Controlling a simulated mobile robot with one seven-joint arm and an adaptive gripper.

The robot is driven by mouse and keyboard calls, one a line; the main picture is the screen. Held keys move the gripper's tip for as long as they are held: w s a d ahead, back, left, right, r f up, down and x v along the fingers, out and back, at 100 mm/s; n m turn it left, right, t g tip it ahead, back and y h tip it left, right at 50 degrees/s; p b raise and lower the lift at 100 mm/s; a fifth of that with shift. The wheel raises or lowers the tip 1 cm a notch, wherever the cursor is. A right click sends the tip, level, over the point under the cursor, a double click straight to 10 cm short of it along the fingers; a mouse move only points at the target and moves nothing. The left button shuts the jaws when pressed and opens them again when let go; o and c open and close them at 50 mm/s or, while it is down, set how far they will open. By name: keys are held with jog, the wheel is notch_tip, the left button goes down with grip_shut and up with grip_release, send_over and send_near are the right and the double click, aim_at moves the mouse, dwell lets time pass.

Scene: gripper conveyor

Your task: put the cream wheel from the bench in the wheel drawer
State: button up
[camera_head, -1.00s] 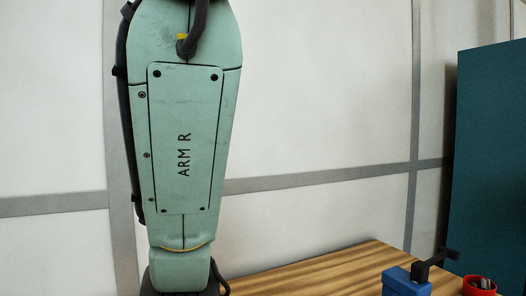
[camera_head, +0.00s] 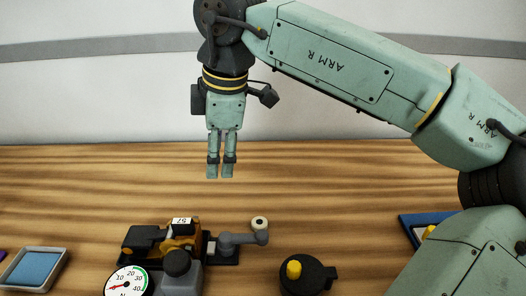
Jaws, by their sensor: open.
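My gripper (camera_head: 220,172) hangs above the wooden bench (camera_head: 340,190), fingers pointing down; it is open with nothing between its fingers. A small cream round piece (camera_head: 260,223) with a dark centre sits at the end of a grey crank arm, below and right of my gripper; I cannot tell whether it is the cream wheel or a knob of the device. No other cream wheel is visible. No drawer marked for wheels can be made out in this view.
A clamp-like device (camera_head: 180,238) marked 57 stands at the front, with a round dial gauge (camera_head: 127,283) before it. A black disc with a yellow knob (camera_head: 294,270) is right of it. A blue-lined tray (camera_head: 36,268) is at left, a blue container (camera_head: 411,220) at right, partly hidden by my arm.

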jog(key=m+g+h, duration=0.2)
send_near(260, 221)
notch_tip(260, 221, down, 3)
jog(key=shift+w+r+p, duration=0.1)
jog(key=shift+p, duration=0.3)
jog(key=shift+f+p, duration=0.95)
jog(key=shift+f, duration=1.9)
jog(key=c, duration=1.1)
notch_tip(260, 221, up, 10)
jog(key=b, duration=0.2)
